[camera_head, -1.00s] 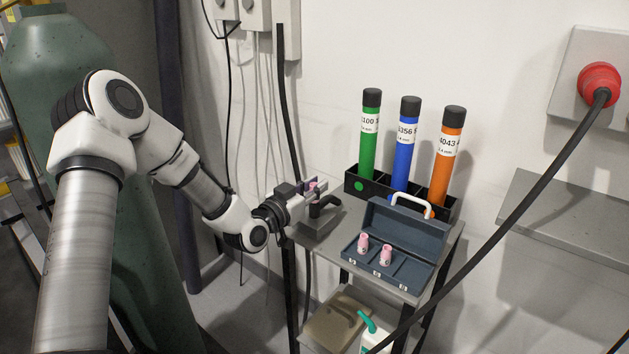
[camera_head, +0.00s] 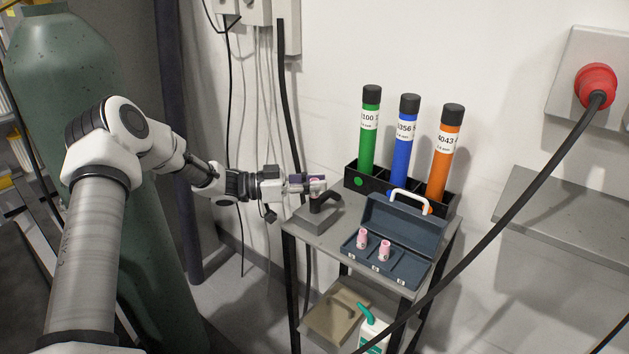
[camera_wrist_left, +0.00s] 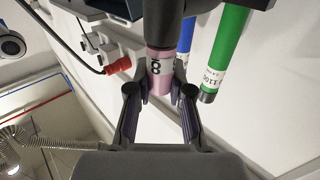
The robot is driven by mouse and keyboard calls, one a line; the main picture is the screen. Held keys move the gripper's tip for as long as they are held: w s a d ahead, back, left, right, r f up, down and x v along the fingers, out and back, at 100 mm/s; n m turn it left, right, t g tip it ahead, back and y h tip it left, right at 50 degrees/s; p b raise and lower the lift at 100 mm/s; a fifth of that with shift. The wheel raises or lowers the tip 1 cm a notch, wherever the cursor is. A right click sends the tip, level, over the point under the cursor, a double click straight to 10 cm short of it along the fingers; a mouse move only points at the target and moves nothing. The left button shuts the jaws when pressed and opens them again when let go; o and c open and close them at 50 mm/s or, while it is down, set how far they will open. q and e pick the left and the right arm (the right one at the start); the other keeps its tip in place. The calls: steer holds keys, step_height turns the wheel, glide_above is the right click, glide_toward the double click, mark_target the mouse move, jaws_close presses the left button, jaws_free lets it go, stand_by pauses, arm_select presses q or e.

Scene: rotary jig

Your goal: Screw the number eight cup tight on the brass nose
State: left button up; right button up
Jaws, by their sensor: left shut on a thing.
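The pink number eight cup (camera_wrist_left: 160,72) is between the fingers of my left gripper (camera_wrist_left: 160,98) in the left wrist view, its 8 facing the camera. Its end meets the black torch head (camera_wrist_left: 164,22), in line with it. The brass nose is hidden, so I cannot tell how tight the cup sits. In the head view my left gripper (camera_head: 314,184) reaches in from the left, shut on the cup above the black torch (camera_head: 325,201) on its grey block (camera_head: 315,217). My right gripper is not in view.
An open blue case (camera_head: 410,273) with two pink cups (camera_head: 362,239) (camera_head: 384,251) lies on the small table (camera_head: 345,212). Behind it a black rack (camera_head: 354,183) holds green, blue and orange tubes. A black cable (camera_head: 520,205) hangs across the right.

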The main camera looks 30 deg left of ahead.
arm_select(q)
steer(key=shift+f+m+g+h+b, duration=0.25)
steer(key=shift+m+g+h, duration=0.1)
steer(key=shift+m+g, duration=0.15)
steer(key=shift+f+m+g+h+b, duration=0.1)
steer(key=shift+m+g+h+b, duration=0.1)
steer(key=shift+m+g+h, duration=0.25)
steer(key=shift+w+r+m+g+h, duration=0.1)
steer(key=shift+m+g+h, duration=0.25)
steer(key=shift+g, duration=0.4)
steer(key=shift+r, duration=0.15)
steer(key=o, duration=0.9)
steer(key=v, duration=1.2)
